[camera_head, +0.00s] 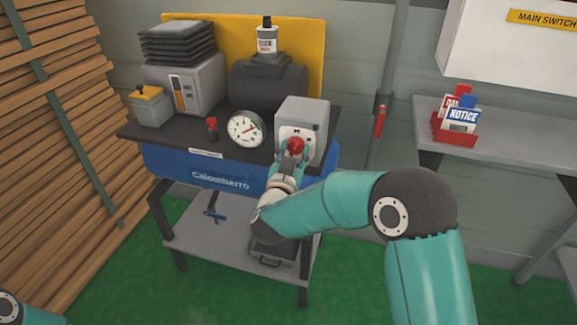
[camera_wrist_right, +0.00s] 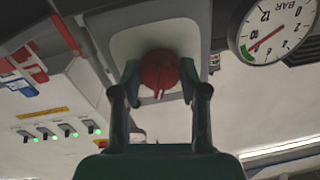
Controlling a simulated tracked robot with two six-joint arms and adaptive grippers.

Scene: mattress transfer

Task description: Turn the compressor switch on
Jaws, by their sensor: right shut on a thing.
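The compressor switch is a red rotary knob (camera_head: 296,145) on the front of a grey box (camera_head: 306,116), at the right end of the compressor's dark top. In the right wrist view the knob (camera_wrist_right: 160,68) sits between my fingers, with its ridge pointing roughly downward in the picture. My right gripper (camera_head: 291,160) is shut on the knob, and its fingertips (camera_wrist_right: 160,84) lie on both sides of it. The blue compressor tank (camera_head: 220,180) is partly hidden by my right arm. My left gripper is out of view; only a bit of my left arm shows at the lower left.
A pressure gauge (camera_head: 247,128) stands left of the switch box, with a small red valve (camera_head: 212,128) beside it. A bottle (camera_head: 267,40) stands on the dark motor. Wooden planks (camera_head: 60,130) fill the left. A grey shelf (camera_head: 510,150) holds a red sign holder (camera_head: 455,132) at right.

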